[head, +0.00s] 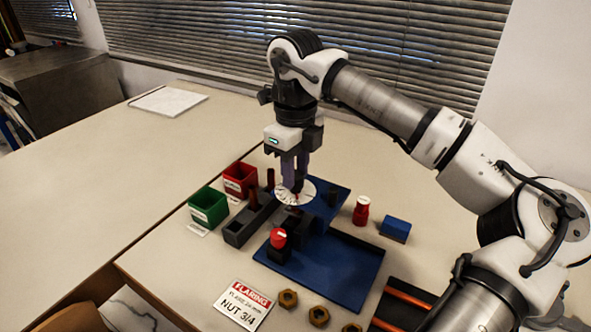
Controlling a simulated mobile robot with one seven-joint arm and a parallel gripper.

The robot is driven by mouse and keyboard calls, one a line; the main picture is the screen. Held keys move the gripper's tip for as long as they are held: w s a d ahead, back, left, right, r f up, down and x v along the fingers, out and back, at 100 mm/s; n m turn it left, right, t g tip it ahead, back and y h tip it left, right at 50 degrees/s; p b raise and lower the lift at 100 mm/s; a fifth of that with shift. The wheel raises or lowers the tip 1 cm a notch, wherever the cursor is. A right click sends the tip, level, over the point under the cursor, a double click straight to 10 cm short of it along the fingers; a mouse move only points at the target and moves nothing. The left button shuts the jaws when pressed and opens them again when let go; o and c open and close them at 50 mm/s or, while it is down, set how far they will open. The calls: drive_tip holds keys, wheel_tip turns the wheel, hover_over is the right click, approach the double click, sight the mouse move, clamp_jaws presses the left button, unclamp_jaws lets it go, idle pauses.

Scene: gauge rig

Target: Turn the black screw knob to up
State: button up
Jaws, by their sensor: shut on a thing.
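My gripper (294,187) points straight down at the round white dial (305,192) with dark marks, on the gauge rig. Its fingers are closed at the dial's middle, around what I take to be the black screw knob. The fingers and the dial's small size hide the knob, so I cannot tell which way it points. The rig stands on a blue base plate (345,268). A red round knob (278,238) on a black block stands nearer the front of the plate.
A green bin (208,208) and red bin (239,180) stand left of a grey block (238,232) with red pegs. Right are a red cylinder (361,211) and blue block (396,229). A sign (243,305), several brass nuts (288,298) and a dark tray (398,304) lie in front.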

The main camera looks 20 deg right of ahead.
drive_tip(key=n, duration=0.5)
drive_tip(key=shift+n, duration=2.4)
drive_tip(key=o, duration=1)
wheel_tip(320, 180, up, 14)
drive_tip(key=shift+f, duration=0.1)
